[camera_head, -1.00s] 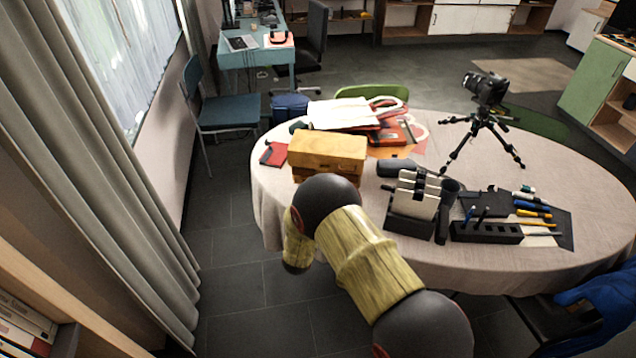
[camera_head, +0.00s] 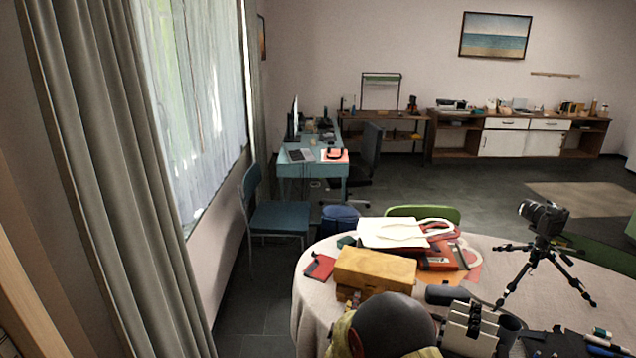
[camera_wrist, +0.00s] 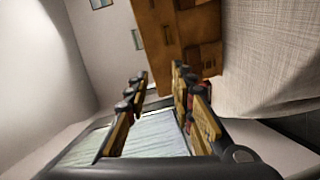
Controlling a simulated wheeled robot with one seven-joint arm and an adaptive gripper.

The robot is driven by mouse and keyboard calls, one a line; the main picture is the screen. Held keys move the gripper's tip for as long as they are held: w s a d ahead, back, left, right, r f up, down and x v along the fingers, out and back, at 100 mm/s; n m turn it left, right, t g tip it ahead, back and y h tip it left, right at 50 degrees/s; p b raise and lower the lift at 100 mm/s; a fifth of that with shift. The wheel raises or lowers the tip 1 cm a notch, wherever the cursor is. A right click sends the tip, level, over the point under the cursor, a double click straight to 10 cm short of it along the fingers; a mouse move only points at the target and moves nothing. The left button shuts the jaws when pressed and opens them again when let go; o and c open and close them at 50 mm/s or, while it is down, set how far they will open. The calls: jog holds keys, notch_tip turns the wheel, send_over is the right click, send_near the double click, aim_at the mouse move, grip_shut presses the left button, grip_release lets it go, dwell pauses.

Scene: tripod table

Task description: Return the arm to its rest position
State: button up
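My gripper (camera_wrist: 159,75) shows in the wrist view, with its two yellow and black fingers apart and nothing between them. In that tilted view, the wooden box (camera_wrist: 188,30) stands beyond the fingertips, and I cannot tell the exact gap. In the head view, only part of my arm shows at the bottom edge, as a dark joint and a yellow link. My gripper itself is out of sight there. The arm is close in front of the tan wooden box (camera_head: 375,268) on the table.
The round cloth-covered table (camera_head: 312,300) holds a camera on a tripod (camera_head: 545,250), bags (camera_head: 405,233), a red notebook (camera_head: 319,266) and a pale block holder (camera_head: 470,325). A curtain (camera_head: 110,180) hangs at left.

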jog(key=s+a+r+m+g+y, duration=0.1)
jog(key=s+r+m+y, duration=0.1)
jog(key=r, duration=0.5)
jog(key=s+a+r+m+g+y, duration=0.1)
jog(key=r+m+y, duration=0.1)
jog(key=r, duration=0.5)
jog(key=s+r+m+g+y, duration=0.2)
jog(key=s+r, duration=0.5)
jog(key=s, duration=0.3)
jog(key=s+d+r+m+g, duration=0.1)
jog(key=s+d+m+g, duration=0.2)
jog(key=s, duration=1.3)
jog(key=s+d+r+m+g+h, duration=0.1)
jog(key=s+d+m+g, duration=0.2)
jog(key=s, duration=1.3)
jog(key=shift+s+d, duration=0.3)
jog(key=shift+d, duration=0.85)
